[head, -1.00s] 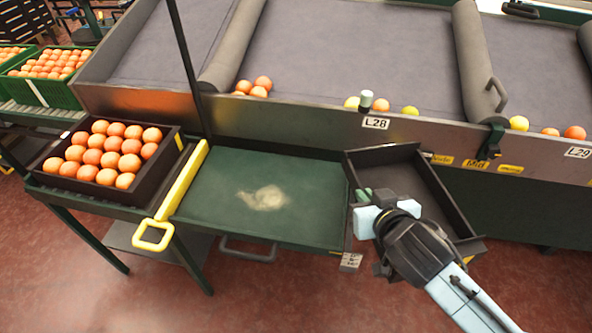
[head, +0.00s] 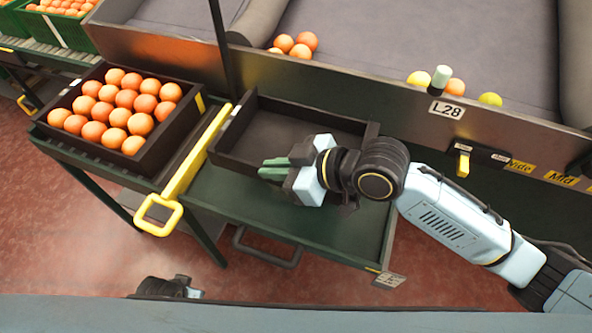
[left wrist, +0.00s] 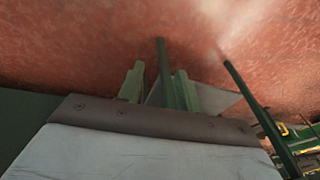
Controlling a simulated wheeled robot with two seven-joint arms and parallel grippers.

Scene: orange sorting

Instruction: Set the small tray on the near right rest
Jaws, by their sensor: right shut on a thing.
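The small tray (head: 245,122) is dark, empty and shallow. In the head view it is over the left part of the green shelf (head: 345,232), beside the yellow bar. I cannot tell whether its underside touches the shelf. My right gripper (head: 272,170), with green fingertips, is shut on the tray's near wall; the gripper hides part of that wall. My left gripper shows dark at the bottom of the head view (head: 168,288), away from the tray. In the left wrist view its green fingers (left wrist: 158,88) stand apart with nothing held between them. No rest is clearly labelled.
A crate of oranges (head: 158,143) stands left of the yellow bar (head: 190,165). The sorting bench's metal front (head: 330,85) rises behind the small tray. A dark post (head: 222,50) stands at the shelf's back left. The shelf's right part is clear.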

